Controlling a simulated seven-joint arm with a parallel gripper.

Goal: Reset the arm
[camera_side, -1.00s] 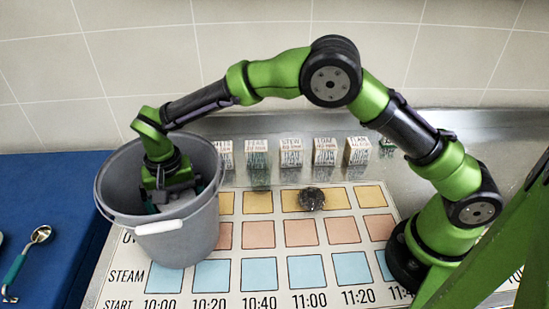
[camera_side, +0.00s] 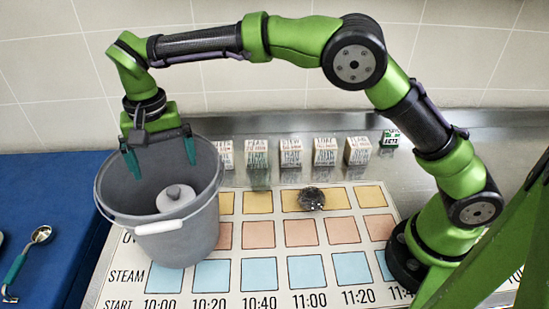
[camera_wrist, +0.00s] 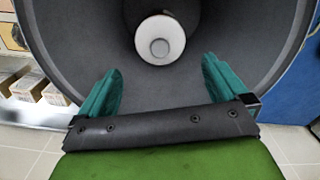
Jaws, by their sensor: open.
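My gripper (camera_side: 160,156) is open and empty, with its two teal fingers pointing down at the rim of the grey pot (camera_side: 190,237). In the wrist view my gripper (camera_wrist: 160,85) has its fingers wide apart, with nothing between them. Inside the pot is a white round object with a knob on top (camera_side: 176,198). It also shows from above in the wrist view (camera_wrist: 160,38), apart from the fingers. My arm arches from its base at the right over to the pot.
A printed board (camera_side: 240,289) with coloured squares and times lies in front. Several small labelled blocks (camera_side: 291,152) stand along the back. A dark round object (camera_side: 311,199) sits on the board. A ladle (camera_side: 38,236) lies on the blue surface (camera_side: 55,185) at left.

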